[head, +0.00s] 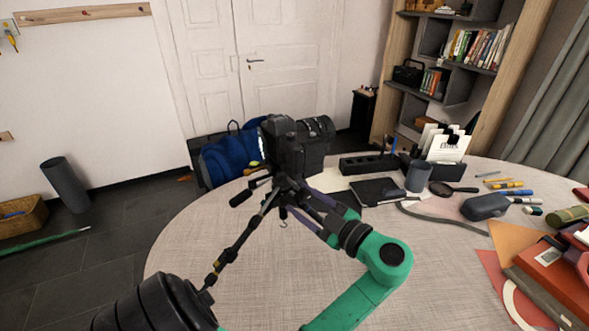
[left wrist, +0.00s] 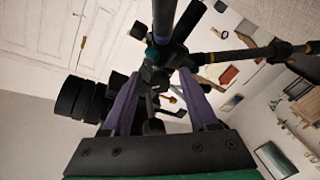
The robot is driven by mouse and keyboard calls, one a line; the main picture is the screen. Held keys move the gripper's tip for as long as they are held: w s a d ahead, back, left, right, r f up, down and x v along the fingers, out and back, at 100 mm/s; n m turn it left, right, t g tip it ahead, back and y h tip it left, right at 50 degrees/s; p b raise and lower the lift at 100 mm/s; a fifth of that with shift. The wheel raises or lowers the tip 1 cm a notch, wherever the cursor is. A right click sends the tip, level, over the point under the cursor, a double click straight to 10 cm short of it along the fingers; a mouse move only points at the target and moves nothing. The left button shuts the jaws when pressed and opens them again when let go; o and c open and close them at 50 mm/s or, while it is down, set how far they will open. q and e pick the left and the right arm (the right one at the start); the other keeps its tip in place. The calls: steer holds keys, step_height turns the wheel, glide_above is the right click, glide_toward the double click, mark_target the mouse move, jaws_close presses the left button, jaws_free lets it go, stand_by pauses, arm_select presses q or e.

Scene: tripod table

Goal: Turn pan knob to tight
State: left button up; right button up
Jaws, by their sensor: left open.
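A black camera (head: 290,145) sits on a tripod (head: 236,248) on the round table. It also shows in the left wrist view with its lens (left wrist: 80,98) to the left. My left gripper (head: 298,200) has purple fingers, open, reaching to the tripod head from the right, just below the camera. In the left wrist view the open fingers (left wrist: 160,76) lie on both sides of dark head parts. A small dark rounded knob (left wrist: 153,127) shows between them; I cannot tell whether it is the pan knob or whether a finger touches it. My right gripper is not in view.
The table (head: 205,235) has a power strip (head: 368,163), a black notebook (head: 377,191), a grey cup (head: 418,176), a mouse-like grey case (head: 485,206) and books (head: 560,262) at right. A blue bag (head: 230,155) stands behind. The table's left part is largely clear.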

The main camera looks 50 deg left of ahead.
arm_select(q)
steer(key=shift+d+r, duration=0.1)
steer(key=shift+d, duration=0.25)
jaws_close()
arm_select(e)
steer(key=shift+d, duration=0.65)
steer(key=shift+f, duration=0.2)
arm_select(q)
steer(key=shift+m+b, duration=2.25)
steer(key=shift+m, duration=1.15)
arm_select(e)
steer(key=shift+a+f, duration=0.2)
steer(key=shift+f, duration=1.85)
